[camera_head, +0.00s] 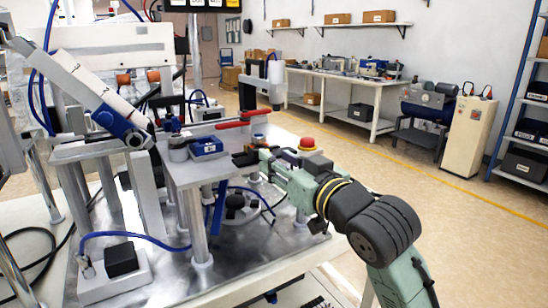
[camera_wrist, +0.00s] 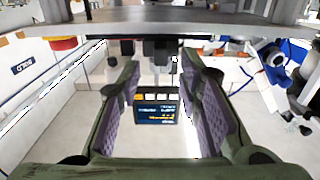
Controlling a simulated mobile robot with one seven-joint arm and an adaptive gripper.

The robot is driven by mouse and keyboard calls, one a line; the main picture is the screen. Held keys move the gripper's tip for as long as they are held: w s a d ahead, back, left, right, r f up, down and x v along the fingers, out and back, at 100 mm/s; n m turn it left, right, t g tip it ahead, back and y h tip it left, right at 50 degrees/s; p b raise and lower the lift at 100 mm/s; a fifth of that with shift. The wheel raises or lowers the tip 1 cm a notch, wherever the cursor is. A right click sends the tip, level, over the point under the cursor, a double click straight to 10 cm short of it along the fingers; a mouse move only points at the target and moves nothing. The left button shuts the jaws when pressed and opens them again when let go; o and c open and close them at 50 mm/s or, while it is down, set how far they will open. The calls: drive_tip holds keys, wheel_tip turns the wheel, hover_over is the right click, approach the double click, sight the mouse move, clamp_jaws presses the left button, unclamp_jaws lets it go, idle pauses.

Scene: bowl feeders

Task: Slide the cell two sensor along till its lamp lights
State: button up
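My gripper (camera_head: 260,161) reaches from the right to the edge of a raised metal plate (camera_head: 198,172) on the machine table. In the wrist view its two purple-padded fingers (camera_wrist: 160,78) stand apart, with a clear gap between them. A small dark block (camera_wrist: 158,50), possibly the sensor, sits under the plate edge ahead, between the fingertips; I see no finger touching it. In the head view a dark part (camera_head: 243,158) shows at the fingertips, partly hidden. No cell label or lit sensor lamp can be made out.
A blue box (camera_head: 207,146) and red-handled clamps (camera_head: 232,125) lie on the plate. A red button (camera_head: 307,143) stands close beside my gripper. A small display (camera_wrist: 156,110) shows beyond the fingers. Blue hoses (camera_head: 130,237) cross the table. The floor at right is open.

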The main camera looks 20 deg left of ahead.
drive_tip(key=v, duration=0.9)
drive_tip(key=shift+s+d, duration=0.15)
